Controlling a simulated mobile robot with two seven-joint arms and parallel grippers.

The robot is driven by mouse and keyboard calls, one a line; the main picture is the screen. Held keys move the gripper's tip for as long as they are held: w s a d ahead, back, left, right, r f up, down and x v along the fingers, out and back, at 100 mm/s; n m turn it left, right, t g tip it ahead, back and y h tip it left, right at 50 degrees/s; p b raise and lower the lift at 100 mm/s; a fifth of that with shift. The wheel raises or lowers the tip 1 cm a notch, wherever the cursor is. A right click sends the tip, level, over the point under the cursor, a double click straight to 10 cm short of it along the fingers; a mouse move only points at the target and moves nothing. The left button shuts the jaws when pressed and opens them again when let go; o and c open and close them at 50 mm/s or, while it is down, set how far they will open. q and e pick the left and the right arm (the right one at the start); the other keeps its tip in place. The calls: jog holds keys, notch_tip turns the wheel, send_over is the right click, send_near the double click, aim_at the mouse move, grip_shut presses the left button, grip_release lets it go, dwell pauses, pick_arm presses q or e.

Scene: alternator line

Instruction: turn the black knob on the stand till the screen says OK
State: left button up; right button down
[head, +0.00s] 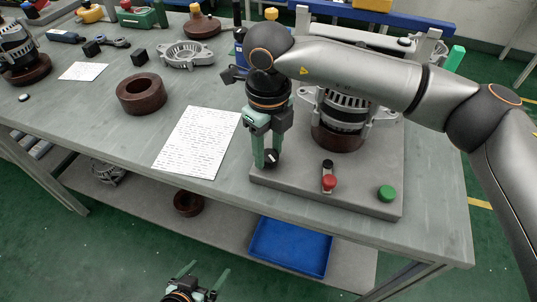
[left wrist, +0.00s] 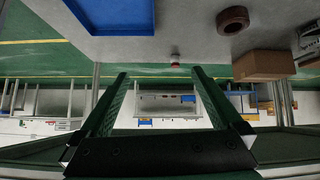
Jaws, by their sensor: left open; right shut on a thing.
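The stand (head: 300,188) is a grey plate at the right of the table. My right gripper (head: 268,163) points down at its front left corner, shut on the black knob (head: 272,156). The knob shows a pale mark and is partly covered by the fingers. An alternator (head: 345,112) stands behind on a brown ring, partly hidden by my right arm. I cannot make out a screen or any OK text. My left gripper (head: 200,272) is low in front of the table, open and empty; its fingers also show in the left wrist view (left wrist: 158,85).
A written sheet (head: 198,142) and a brown ring (head: 142,94) lie to the left. A blue tray (head: 290,247) is on the lower shelf; a cardboard box (left wrist: 263,65) shows in the left wrist view.

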aim_at(268, 155)
jog(key=shift+n+b, duration=0.45)
jog(key=shift+n, duration=0.35)
jog(key=shift+c, duration=1.8)
grip_release()
notch_tip(268, 155, up, 13)
jog(key=shift+f, duration=0.2)
